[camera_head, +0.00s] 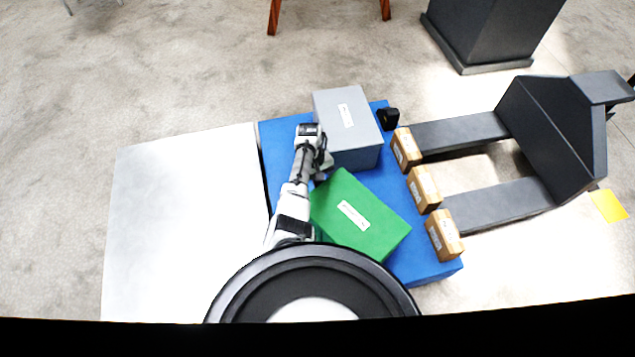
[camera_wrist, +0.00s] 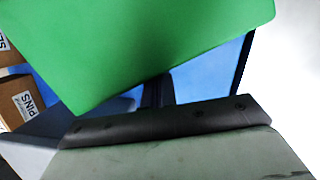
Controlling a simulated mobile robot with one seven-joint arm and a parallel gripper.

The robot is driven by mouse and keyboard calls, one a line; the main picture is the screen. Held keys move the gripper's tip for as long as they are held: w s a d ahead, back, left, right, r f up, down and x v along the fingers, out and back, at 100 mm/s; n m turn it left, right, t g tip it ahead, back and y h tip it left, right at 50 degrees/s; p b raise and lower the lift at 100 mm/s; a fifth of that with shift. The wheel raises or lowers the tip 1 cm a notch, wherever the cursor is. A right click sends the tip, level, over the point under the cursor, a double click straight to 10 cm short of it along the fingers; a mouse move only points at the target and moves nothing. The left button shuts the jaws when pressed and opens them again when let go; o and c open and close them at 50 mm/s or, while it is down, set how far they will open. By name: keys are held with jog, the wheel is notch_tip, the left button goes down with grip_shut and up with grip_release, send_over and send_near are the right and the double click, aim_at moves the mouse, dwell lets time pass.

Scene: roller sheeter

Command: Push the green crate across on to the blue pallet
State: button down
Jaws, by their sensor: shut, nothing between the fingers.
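The green crate (camera_head: 358,215) has a white label on its top. In the head view it sits turned at an angle on the blue pallet (camera_head: 277,140), and the near black ring of my own body hides part of its lower edge. The crate (camera_wrist: 150,40) fills the top of the wrist view. My gripper (camera_head: 321,176) is shut and empty, low by the crate's upper left corner, between it and the grey crate. Its dark fingers (camera_wrist: 158,88) show just below the green crate's edge in the wrist view. I cannot tell whether they touch it.
A grey crate (camera_head: 347,125) stands on the pallet just behind the green one. Several small items, including cardboard boxes (camera_head: 424,189), line the pallet's right side. A white surface (camera_head: 185,220) lies left, across a narrow dark gap. A dark forked pallet truck (camera_head: 550,140) stands right.

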jog(key=p+v, duration=0.1)
jog(key=v, duration=1.2)
jog(key=shift+r, duration=0.4)
